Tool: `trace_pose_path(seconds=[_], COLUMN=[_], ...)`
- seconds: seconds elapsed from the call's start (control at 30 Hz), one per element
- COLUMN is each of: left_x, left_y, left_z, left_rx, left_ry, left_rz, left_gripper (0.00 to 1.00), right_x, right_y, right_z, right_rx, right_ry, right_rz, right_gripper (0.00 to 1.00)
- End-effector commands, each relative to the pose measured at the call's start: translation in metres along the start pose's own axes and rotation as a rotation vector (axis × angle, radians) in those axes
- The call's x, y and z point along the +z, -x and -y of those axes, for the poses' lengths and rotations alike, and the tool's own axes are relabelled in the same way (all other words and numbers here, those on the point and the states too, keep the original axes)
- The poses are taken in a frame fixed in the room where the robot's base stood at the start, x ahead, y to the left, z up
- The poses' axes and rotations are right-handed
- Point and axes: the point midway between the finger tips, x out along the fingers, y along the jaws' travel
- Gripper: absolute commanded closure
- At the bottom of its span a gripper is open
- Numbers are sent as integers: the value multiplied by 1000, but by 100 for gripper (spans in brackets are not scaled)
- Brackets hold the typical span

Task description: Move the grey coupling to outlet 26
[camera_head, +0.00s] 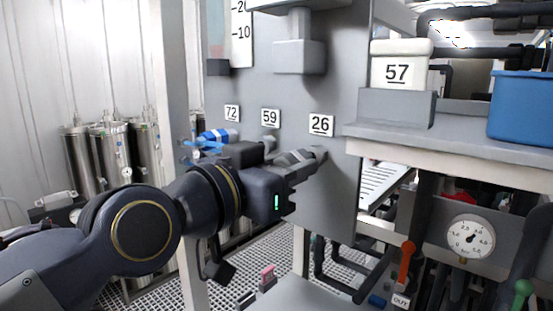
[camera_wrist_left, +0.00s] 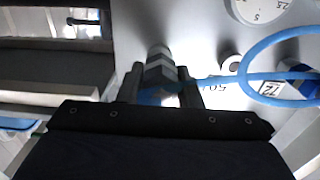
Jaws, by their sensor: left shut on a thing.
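The grey coupling (camera_wrist_left: 160,72), a banded grey cylinder, is between the fingers of my left gripper (camera_wrist_left: 160,92) in the left wrist view. In the head view my left gripper (camera_head: 297,170) is shut on the coupling (camera_head: 296,157), just below the 26 label (camera_head: 320,125). The coupling points at the grey panel and lines up with the stub of outlet 26 (camera_head: 320,152). I cannot tell whether it is seated on the stub or only close to it. My right gripper is not in view.
A blue coupling (camera_head: 218,135) sits at outlet 72, and its blue hose (camera_wrist_left: 262,48) loops beside my gripper in the wrist view. Outlet 59 (camera_head: 270,143) is left of 26. A shelf (camera_head: 450,150) with box 57 (camera_head: 398,72) and a blue bin (camera_head: 520,108) stands right.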

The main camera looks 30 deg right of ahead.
Motion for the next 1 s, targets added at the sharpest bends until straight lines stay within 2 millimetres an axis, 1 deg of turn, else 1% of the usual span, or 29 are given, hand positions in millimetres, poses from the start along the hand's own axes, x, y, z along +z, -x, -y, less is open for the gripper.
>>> trace_pose_path(seconds=[0.1, 0.23, 1.0], left_x=[-1, -1, 0], left_y=[-5, -8, -8], left_z=[0, 0, 0], left_rx=[0, 0, 0], left_ry=[-1, -1, 0], left_rz=[-1, -2, -2], left_gripper=[100, 100, 100], right_x=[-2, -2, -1], right_y=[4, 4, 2], right_z=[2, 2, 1], right_rx=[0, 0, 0], right_ry=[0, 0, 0], right_rz=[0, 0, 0], right_gripper=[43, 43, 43])
